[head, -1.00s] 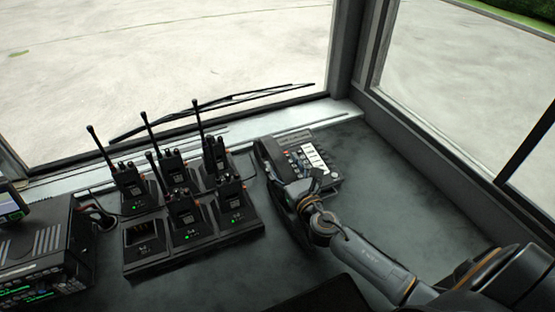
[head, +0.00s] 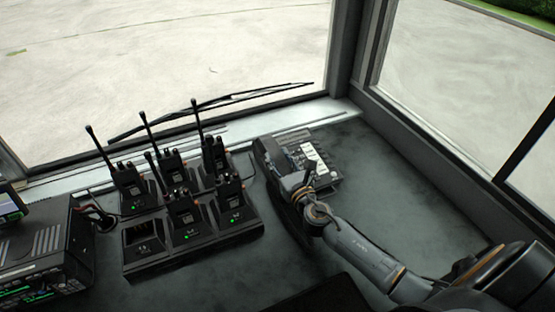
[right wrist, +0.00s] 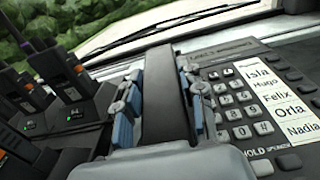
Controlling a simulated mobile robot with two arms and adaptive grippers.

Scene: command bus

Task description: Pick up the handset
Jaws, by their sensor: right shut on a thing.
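The desk phone (head: 325,174) sits on the dark console near the window corner, with a keypad and a strip of name labels. Its black handset (head: 265,157) lies along the left side of the phone, partly hidden by my right gripper (head: 296,172) in the head view. In the right wrist view, the handset (right wrist: 165,88) runs lengthwise between the blue-padded fingers of my right gripper (right wrist: 160,108). The fingers are shut on its two sides. I cannot tell clearly whether the handset is clear of the phone. My left gripper is not in view.
A charger rack (head: 133,265) with several radios, antennas upright, stands just left of the phone; one front slot is empty. A radio unit (head: 45,248) is at the far left. The window frame (head: 425,115) bounds the right. The console right of the phone is clear.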

